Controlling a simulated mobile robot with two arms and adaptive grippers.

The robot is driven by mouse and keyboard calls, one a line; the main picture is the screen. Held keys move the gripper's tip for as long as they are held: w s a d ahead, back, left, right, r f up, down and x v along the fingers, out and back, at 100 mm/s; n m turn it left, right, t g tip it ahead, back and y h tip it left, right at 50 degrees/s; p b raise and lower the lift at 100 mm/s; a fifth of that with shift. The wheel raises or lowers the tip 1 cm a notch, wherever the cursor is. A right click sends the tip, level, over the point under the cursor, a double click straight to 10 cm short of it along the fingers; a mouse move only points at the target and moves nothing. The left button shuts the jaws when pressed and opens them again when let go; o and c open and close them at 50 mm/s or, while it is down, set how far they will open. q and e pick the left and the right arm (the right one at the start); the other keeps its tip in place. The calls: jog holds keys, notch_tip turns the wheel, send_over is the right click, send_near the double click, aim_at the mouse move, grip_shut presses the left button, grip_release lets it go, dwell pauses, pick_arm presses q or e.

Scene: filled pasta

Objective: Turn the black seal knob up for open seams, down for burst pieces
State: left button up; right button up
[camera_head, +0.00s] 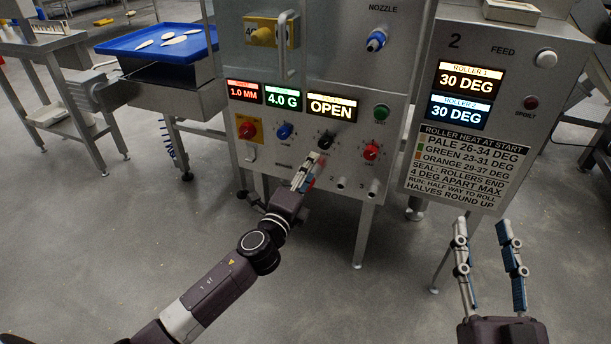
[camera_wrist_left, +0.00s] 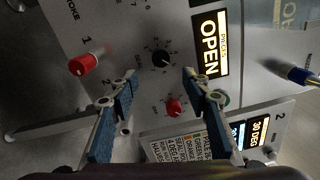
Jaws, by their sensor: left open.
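The black seal knob (camera_head: 326,138) sits on the grey machine panel below the lit display reading OPEN (camera_head: 331,108). In the left wrist view the black knob (camera_wrist_left: 160,58) lies just beyond and between the fingertips of my left gripper (camera_wrist_left: 159,75), and the OPEN display (camera_wrist_left: 209,47) is beside it. My left gripper (camera_head: 308,168) is open, in front of the panel just below the knob, with no visible contact. My right gripper (camera_head: 482,228) is open and empty, low at the right. Pale pieces (camera_head: 174,39) lie on a blue tray (camera_head: 140,46); their seams are too small to judge.
A blue knob (camera_head: 285,131) and a red knob (camera_head: 371,152) flank the black one. Another red control (camera_wrist_left: 84,64) projects from the panel in the left wrist view. A roller panel with two 30 DEG displays (camera_head: 464,95) stands right. Open floor lies before the machines.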

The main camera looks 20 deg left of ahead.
pick_arm(q)
jog(key=shift+s, duration=1.1)
